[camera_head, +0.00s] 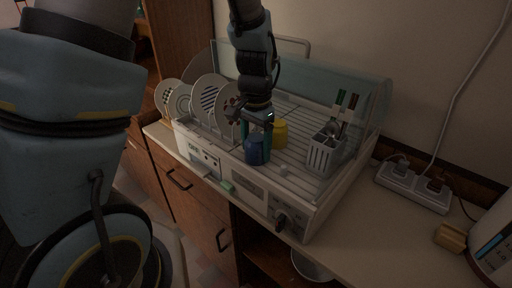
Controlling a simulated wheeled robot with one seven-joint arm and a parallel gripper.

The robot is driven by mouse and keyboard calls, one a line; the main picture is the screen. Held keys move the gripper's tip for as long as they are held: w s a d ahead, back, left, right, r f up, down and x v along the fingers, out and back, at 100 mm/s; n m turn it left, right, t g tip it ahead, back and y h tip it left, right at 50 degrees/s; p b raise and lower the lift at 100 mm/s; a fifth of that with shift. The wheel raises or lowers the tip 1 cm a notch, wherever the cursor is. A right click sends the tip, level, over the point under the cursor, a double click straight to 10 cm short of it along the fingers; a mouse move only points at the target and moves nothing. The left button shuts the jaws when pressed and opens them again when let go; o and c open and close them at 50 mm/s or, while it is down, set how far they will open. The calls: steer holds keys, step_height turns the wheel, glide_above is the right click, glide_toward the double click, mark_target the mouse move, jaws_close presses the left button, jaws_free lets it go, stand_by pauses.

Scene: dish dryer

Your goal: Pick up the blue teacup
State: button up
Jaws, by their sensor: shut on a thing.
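The blue teacup (254,153) is in the front middle of the dish dryer (268,196), on its rack side. My gripper (257,137) comes down from above, with its fingers at the cup, and is shut on it. The fingers hide part of the cup's rim. I cannot tell whether the cup still touches the rack. A yellow cup (280,133) stands right behind and to the right of the blue one.
Several plates (207,97) stand upright at the dryer's left. A white cutlery basket (322,153) with utensils is at the right. The clear dryer cover (310,80) rises behind. A power strip (413,186) lies on the counter at the right.

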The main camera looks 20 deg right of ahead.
steer(key=c, duration=0.7)
